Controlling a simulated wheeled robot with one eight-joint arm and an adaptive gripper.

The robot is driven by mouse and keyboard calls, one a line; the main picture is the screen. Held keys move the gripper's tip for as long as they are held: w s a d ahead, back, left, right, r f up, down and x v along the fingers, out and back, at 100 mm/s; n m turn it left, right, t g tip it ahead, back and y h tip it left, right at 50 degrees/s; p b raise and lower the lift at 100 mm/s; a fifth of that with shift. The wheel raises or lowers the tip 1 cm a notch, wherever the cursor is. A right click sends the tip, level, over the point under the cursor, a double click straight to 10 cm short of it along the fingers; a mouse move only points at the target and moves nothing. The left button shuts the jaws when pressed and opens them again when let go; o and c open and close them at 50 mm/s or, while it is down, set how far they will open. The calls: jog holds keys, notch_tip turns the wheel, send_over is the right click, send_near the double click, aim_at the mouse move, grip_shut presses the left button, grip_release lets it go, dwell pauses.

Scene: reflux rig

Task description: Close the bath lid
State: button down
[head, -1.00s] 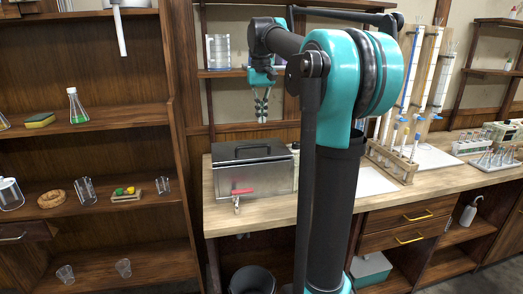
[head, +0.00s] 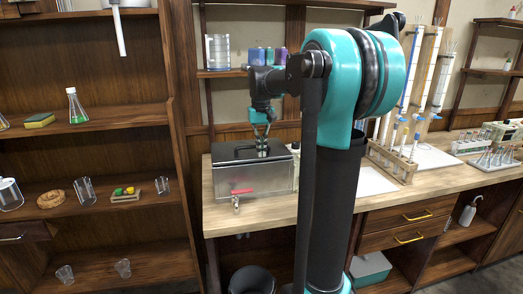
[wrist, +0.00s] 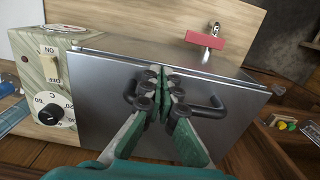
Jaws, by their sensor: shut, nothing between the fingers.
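The bath (head: 250,180) is a grey metal box on the bench, with a red-handled tap on its front. Its lid (head: 232,154) lies flat across the top, and I see no gap under it. The lid also fills the middle of the wrist view (wrist: 95,110), with a dark bar handle (wrist: 213,106) on it. My gripper (head: 262,148) is shut and empty, pointing down over the lid. In the wrist view its fingertips (wrist: 164,75) hide the middle of the handle. I cannot tell whether they touch the handle or the lid.
The red tap (wrist: 205,40) sticks out from the bath's front. A control box with a dial (wrist: 48,108) stands beside the bath. A shelf with jars (head: 218,52) is behind, and a tube rack (head: 392,160) stands to the right on the bench.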

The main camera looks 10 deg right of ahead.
jog(key=shift+s+f+t, duration=0.2)
jog(key=shift+f+t, duration=0.05)
jog(key=shift+f, duration=0.35)
jog(key=shift+s+f+t, duration=0.2)
jog(key=shift+f+t, duration=0.05)
jog(key=shift+f, duration=0.3)
